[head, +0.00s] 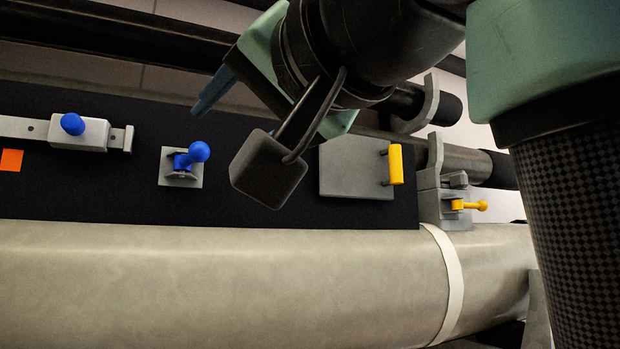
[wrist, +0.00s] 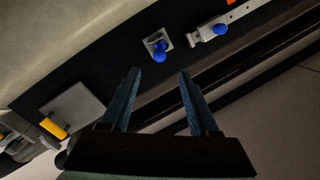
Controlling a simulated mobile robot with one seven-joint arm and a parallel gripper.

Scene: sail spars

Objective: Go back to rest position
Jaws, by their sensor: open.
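My gripper (wrist: 158,98) is in the wrist view, its two blue fingers apart with nothing between them. In the head view one blue fingertip of my gripper (head: 212,92) shows at the upper left of my wrist, and the rest is hidden behind it. Beyond the fingers, a blue-knobbed lever on a small grey plate (head: 183,165) is on the black panel. It also shows in the wrist view (wrist: 158,47), apart from the fingers.
The black panel (head: 250,213) also carries a sliding latch with a blue knob (head: 72,124), an orange square (head: 11,160), and a grey plate with a yellow handle (head: 395,165). A yellow-handled clamp (head: 470,205) is at right. A large pale rolled tube (head: 220,285) runs along the front.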

